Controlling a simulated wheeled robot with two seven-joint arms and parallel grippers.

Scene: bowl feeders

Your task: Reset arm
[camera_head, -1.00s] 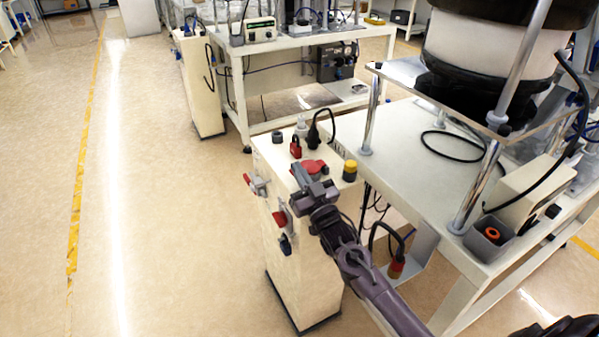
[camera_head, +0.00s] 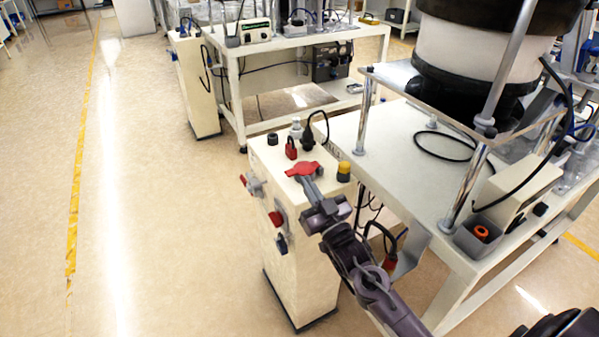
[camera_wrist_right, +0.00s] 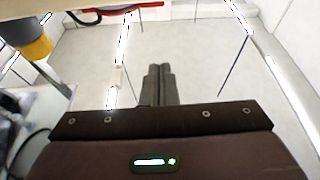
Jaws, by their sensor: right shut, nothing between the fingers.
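My right gripper (camera_head: 309,186) shows in the head view at the near side of the white control cabinet (camera_head: 297,262), just in front of a red knob (camera_head: 301,169) on its top. In the right wrist view its fingers (camera_wrist_right: 158,85) are together with nothing between them. The red knob's edge (camera_wrist_right: 115,10) shows at the top of that view, apart from the fingers. A yellow button (camera_wrist_right: 36,47) is at its upper left. My left gripper is not in view.
A white table (camera_head: 395,150) with a bowl feeder (camera_head: 455,58) stands right of the cabinet. A yellow-topped button (camera_head: 343,172), plugs and cables are close to my right arm. A grey bin (camera_head: 478,236) sits on the table's near edge. Open floor (camera_head: 170,230) lies to the left.

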